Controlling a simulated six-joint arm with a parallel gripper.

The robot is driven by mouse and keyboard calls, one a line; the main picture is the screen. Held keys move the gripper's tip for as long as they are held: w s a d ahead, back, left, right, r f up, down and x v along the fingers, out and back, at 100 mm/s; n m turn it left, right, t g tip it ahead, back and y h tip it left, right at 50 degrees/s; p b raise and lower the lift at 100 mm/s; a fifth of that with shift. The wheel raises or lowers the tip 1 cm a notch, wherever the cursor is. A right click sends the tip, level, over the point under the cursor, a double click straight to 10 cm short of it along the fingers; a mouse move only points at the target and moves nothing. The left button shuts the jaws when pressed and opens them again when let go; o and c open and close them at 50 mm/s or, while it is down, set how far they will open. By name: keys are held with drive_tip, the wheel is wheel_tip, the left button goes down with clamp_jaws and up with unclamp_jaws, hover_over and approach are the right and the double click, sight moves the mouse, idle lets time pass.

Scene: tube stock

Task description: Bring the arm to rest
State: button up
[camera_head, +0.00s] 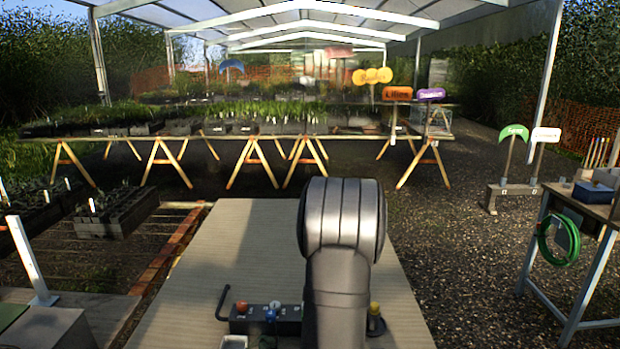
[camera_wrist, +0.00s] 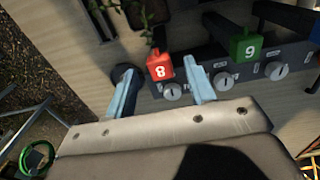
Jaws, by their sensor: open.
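My gripper (camera_wrist: 160,70) shows in the wrist view with its two light blue fingers apart. A red tag-like block (camera_wrist: 160,66) marked with what looks like an 8 appears between the fingertips; I cannot tell whether it is level with them or beyond them. No finger visibly presses on it. In the head view my arm rises over the middle of the tabletop (camera_head: 235,245) and hides part of it and my gripper.
A green block (camera_wrist: 243,46) sits on the dark fixture with round knobs (camera_wrist: 223,80) in the wrist view. In the head view a dark unit (camera_head: 290,326) with coloured knobs stands at the table's near edge. A side bench (camera_head: 590,210) holds a green hose (camera_head: 558,240) at right.

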wheel_tip(320, 180, up, 17)
wheel_tip(320, 180, down, 18)
wheel_tip(320, 180, up, 4)
drive_tip(key=shift+r, duration=0.25)
drive_tip(key=shift+s+d+r, duration=0.25)
drive_tip(key=shift+s+d, duration=0.05)
drive_tip(key=shift+d, duration=0.2)
drive_tip(key=s+d+f, duration=0.2)
drive_tip(key=s+d, duration=0.4)
drive_tip(key=d, duration=0.2)
drive_tip(key=shift+s, duration=0.25)
drive_tip(key=shift+f, duration=0.1)
